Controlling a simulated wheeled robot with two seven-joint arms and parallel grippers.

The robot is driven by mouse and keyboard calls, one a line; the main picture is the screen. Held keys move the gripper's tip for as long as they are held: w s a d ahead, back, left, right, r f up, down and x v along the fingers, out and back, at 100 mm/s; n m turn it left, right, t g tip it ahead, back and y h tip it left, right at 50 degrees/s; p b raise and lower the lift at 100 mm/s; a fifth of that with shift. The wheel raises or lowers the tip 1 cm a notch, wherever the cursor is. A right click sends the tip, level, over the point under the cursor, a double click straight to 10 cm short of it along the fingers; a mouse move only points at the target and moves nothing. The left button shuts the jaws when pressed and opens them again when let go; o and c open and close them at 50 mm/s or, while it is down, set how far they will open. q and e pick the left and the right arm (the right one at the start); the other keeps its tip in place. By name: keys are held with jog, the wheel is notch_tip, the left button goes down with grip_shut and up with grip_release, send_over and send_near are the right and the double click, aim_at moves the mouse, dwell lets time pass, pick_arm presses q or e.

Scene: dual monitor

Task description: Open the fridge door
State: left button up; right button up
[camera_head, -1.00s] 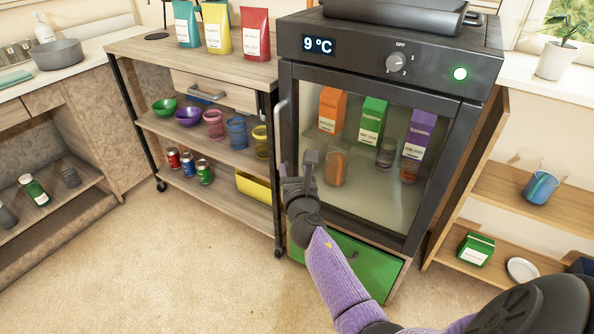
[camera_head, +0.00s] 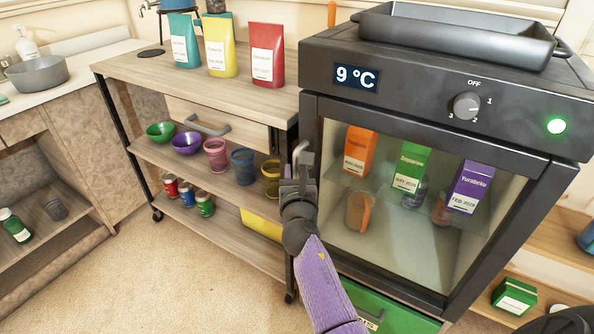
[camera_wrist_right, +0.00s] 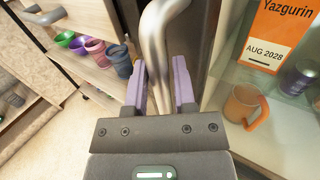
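The black fridge (camera_head: 405,65) fills the right half of the head view, with a 9 °C display. Its glass door (camera_head: 400,240) appears shut, with cartons and cups visible behind the glass. The metal door handle (camera_head: 299,150) runs along the door's left edge. My right gripper (camera_head: 298,172) is at this handle. In the right wrist view, the handle (camera_wrist_right: 155,40) runs down between the two purple fingers of the gripper (camera_wrist_right: 166,82). The fingers stand apart and do not look clamped; contact with the handle is unclear. My left gripper is not in view.
A wooden shelf unit (camera_head: 125,68) with bags, bowls, cups and cans stands close on the left of the fridge. A black tray (camera_head: 460,35) lies on top of the fridge. A green drawer (camera_head: 385,310) is below it. The floor (camera_head: 190,265) in front is clear.

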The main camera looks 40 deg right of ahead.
grip_shut()
dwell(1.1)
